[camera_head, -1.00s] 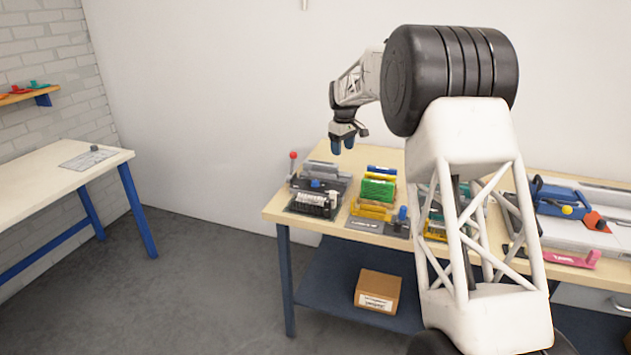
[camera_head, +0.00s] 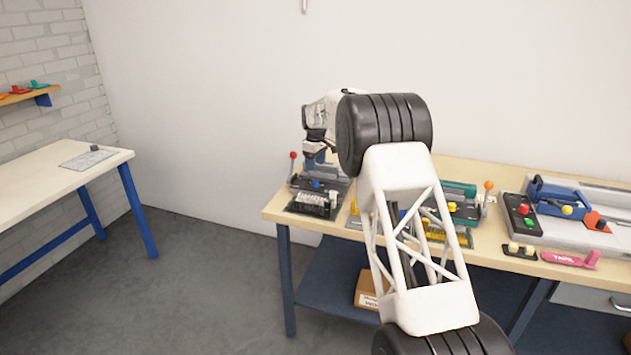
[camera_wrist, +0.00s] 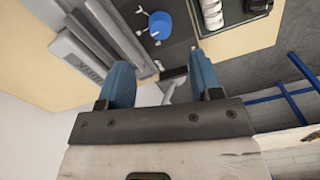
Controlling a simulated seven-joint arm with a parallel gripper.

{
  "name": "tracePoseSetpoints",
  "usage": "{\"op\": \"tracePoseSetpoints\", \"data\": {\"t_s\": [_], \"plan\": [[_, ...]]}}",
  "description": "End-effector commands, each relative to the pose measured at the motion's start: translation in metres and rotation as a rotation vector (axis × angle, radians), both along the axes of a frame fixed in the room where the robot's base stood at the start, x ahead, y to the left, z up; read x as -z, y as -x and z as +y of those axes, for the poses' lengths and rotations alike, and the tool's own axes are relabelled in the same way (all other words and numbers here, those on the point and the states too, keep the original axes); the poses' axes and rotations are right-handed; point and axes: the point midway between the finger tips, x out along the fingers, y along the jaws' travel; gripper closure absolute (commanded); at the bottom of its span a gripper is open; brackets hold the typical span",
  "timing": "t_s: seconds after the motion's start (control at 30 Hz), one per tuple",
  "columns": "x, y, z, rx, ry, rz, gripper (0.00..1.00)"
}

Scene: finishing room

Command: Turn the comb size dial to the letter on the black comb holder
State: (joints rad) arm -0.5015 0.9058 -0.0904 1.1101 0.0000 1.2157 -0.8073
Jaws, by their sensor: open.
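The dark grey binding machine (camera_head: 335,190) stands at the left end of the bench. Its blue dial (camera_head: 316,183) shows as a round blue knob in the wrist view (camera_wrist: 160,25); I cannot read its setting. A black holder (camera_head: 315,211) with white combs sits at the machine's front, probably the black comb holder; its dark tray also shows at the top of the wrist view (camera_wrist: 232,17). I cannot make out its letter. My gripper (camera_head: 314,160) is open and empty above the machine. In the wrist view its blue fingers (camera_wrist: 160,65) are apart, with the dial beyond them.
A red-knobbed lever (camera_head: 293,155) rises at the machine's left, close to my gripper. My arm hides part of the bench's middle. A green machine (camera_head: 460,203), a blue tool (camera_head: 555,198) and a pink tape dispenser (camera_head: 572,258) are right. A cardboard box (camera_head: 366,288) is below.

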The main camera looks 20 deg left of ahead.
Motion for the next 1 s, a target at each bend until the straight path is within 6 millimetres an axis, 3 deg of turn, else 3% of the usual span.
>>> {"op": "tracePoseSetpoints", "data": {"t_s": [0.37,1.0], "plan": [[0.010,0.000,0.000,0.000,0.001,0.002,0.41],[0.073,0.000,0.000,0.000,0.000,0.000,0.41]]}}
